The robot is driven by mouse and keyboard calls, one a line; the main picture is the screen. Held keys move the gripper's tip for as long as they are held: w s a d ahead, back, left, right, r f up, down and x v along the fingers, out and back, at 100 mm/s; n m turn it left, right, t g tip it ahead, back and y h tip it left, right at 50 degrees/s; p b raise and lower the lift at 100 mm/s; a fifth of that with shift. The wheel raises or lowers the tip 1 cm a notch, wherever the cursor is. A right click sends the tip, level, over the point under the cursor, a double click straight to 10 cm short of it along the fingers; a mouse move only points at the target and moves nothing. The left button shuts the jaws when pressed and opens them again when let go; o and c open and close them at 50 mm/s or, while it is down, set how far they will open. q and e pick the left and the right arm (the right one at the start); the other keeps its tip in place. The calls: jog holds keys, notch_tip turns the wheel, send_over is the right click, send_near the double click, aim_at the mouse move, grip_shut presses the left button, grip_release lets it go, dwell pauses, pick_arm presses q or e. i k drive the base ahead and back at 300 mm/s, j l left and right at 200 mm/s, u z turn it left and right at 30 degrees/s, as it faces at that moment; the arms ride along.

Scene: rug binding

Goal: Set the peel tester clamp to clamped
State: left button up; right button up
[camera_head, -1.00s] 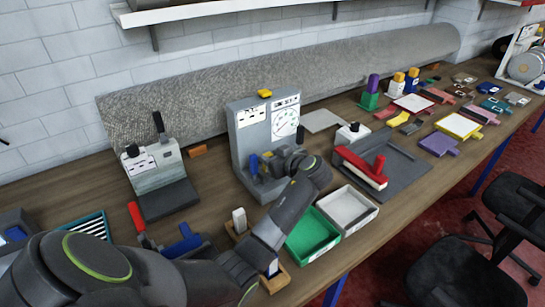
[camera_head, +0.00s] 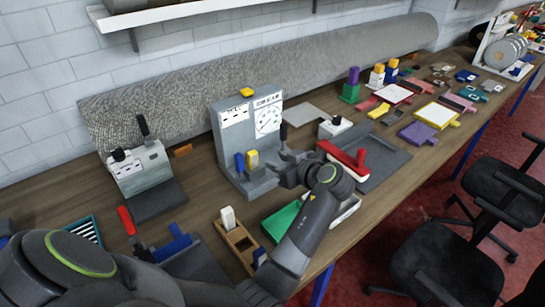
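The peel tester appears to be the grey upright device (camera_head: 228,144) with a round dial, at the middle of the bench. My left gripper (camera_head: 281,159) is at the right of the tester's base, just below the lever. Its fingers look apart, with nothing seen between them. Whether it touches the tester is unclear. My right gripper is not in view.
A grey device with a black lever (camera_head: 140,168) stands to the left. A red-handled tool on a grey plate (camera_head: 388,166), a green tray (camera_head: 281,221) and a wooden holder (camera_head: 239,244) are close to my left arm. A rolled rug (camera_head: 300,68) lies along the wall.

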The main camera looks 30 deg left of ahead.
aim_at(240, 167)
jog(key=k+l, duration=0.1)
jog(key=l, duration=0.25)
jog(key=k+l, duration=0.1)
jog(key=l, duration=0.25)
jog(key=k+l, duration=0.1)
jog(key=l, duration=0.25)
jog(key=k+l, duration=0.1)
jog(key=l, duration=0.25)
